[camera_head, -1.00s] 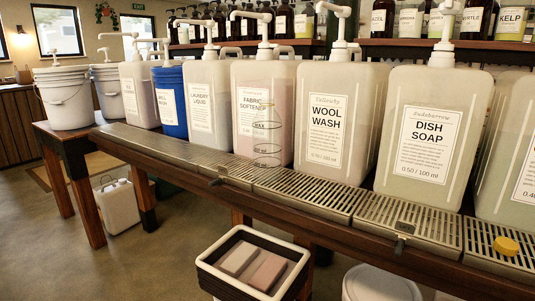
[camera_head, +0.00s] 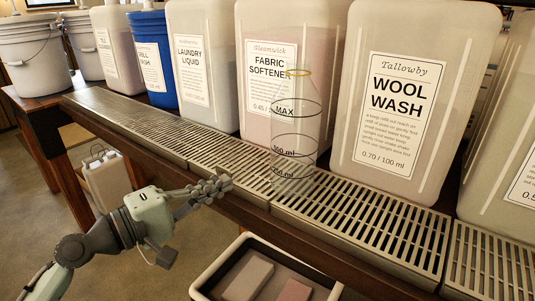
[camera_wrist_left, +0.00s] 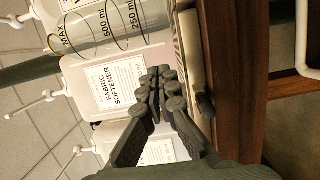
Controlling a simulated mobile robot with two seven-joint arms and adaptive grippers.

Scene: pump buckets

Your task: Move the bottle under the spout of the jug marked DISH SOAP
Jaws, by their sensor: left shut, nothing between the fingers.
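A clear bottle (camera_head: 297,140) with black level marks and a yellow ring at its mouth stands upright on the metal drip grate, in front of the FABRIC SOFTENER jug (camera_head: 270,70). The bottle also shows in the left wrist view (camera_wrist_left: 108,32), at the top. My left gripper (camera_head: 222,184) is shut and empty, at the front edge of the grate, to the left of the bottle and apart from it. Its fingers also show in the left wrist view (camera_wrist_left: 160,78). The DISH SOAP label is not in view now; part of a pale jug (camera_head: 500,150) shows at the right edge. My right gripper is not in view.
The WOOL WASH jug (camera_head: 410,100) stands behind the grate (camera_head: 370,222), right of the bottle. The grate right of the bottle is clear. A bin with blocks (camera_head: 215,272) sits below the bench. More jugs, a blue one (camera_head: 155,60) among them, stand to the left.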

